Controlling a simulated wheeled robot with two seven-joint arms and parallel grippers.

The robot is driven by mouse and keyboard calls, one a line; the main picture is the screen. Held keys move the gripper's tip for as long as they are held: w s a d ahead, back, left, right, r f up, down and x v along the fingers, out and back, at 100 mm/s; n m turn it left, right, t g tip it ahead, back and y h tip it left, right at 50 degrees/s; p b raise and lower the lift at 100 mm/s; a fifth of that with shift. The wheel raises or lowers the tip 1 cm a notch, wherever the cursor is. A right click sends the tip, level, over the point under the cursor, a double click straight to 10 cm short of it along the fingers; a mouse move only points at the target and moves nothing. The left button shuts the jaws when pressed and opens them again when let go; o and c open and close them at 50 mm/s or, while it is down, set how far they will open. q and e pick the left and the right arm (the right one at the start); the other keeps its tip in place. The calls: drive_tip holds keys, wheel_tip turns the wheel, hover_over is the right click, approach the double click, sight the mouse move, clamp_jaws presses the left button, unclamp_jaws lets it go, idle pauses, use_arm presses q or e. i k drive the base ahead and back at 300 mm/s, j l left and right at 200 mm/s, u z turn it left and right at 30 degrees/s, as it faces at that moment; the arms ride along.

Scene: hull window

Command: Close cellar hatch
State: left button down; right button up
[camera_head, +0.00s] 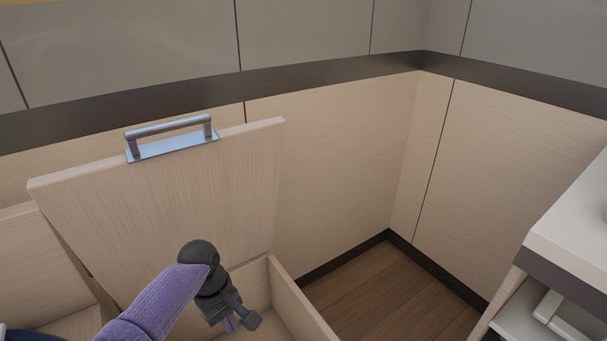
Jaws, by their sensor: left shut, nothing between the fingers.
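The cellar hatch (200,200) is a pale wooden lid. It stands raised, tilted back toward the wall. A metal bar handle (170,128) on a shiny plate sits at its upper edge. Below it is an open wooden box frame (298,302), its inside partly visible. My left gripper (243,324), dark grey on a purple arm, is shut and empty. It appears in front of the lower part of the lid, over the box opening, well below the handle. I cannot tell whether it touches the wood. My right gripper is not in view.
Light wood wall panels (340,170) with a dark band (330,76) stand behind and to the right. A white counter (575,225) with a shelf below is at the right edge. Brown floor (385,295) is clear between box and counter.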

sight(129, 218)
drive_tip(key=k+l, duration=0.25)
drive_tip(key=k, duration=0.25)
drive_tip(key=k+l, duration=0.2)
drive_tip(key=k, duration=0.25)
